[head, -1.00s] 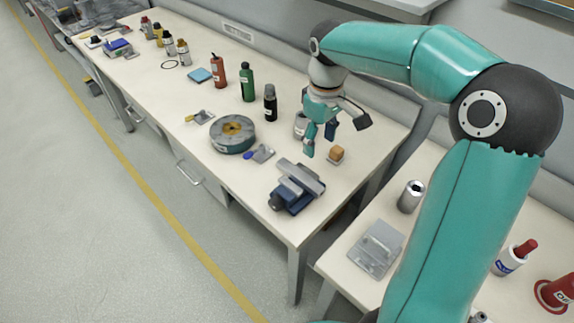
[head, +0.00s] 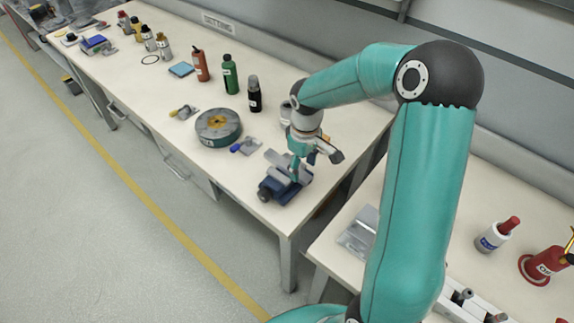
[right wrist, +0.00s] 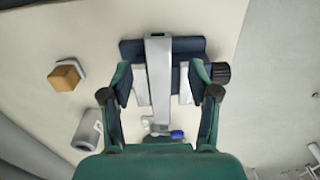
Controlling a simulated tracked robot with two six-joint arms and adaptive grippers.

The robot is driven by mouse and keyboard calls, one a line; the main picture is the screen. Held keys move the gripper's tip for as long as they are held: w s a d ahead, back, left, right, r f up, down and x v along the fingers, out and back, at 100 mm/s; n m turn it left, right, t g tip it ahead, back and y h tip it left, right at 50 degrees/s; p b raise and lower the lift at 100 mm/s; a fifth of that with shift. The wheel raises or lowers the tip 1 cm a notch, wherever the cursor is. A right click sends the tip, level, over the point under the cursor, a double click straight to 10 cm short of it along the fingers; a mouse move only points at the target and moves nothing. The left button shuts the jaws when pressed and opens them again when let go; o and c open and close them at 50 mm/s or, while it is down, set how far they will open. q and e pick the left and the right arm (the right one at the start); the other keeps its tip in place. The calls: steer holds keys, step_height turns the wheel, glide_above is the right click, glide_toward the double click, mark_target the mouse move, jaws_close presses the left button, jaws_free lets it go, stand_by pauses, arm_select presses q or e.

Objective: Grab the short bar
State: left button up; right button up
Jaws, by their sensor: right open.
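A short grey metal bar (right wrist: 158,70) lies along the top of a dark blue vise (right wrist: 130,48) with pale jaws. In the head view the bar (head: 280,160) is partly covered by my right gripper (head: 312,160), and the vise (head: 280,190) stands near the bench's front corner. In the right wrist view my right gripper (right wrist: 160,82) is open. Its two green fingers lie on either side of the bar, apart from it, with the bar between them in the picture. How high they are above it I cannot tell. My left gripper is not in view.
A black bottle (head: 254,95) stands behind. An orange block (right wrist: 65,77) and a grey cylinder (right wrist: 86,131) sit beside the vise.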

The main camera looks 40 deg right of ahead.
mark_target(303, 175)
step_height(303, 175, down, 4)
steer(key=shift+s+d+r, duration=0.1)
steer(key=shift+r, duration=0.15)
jaws_close()
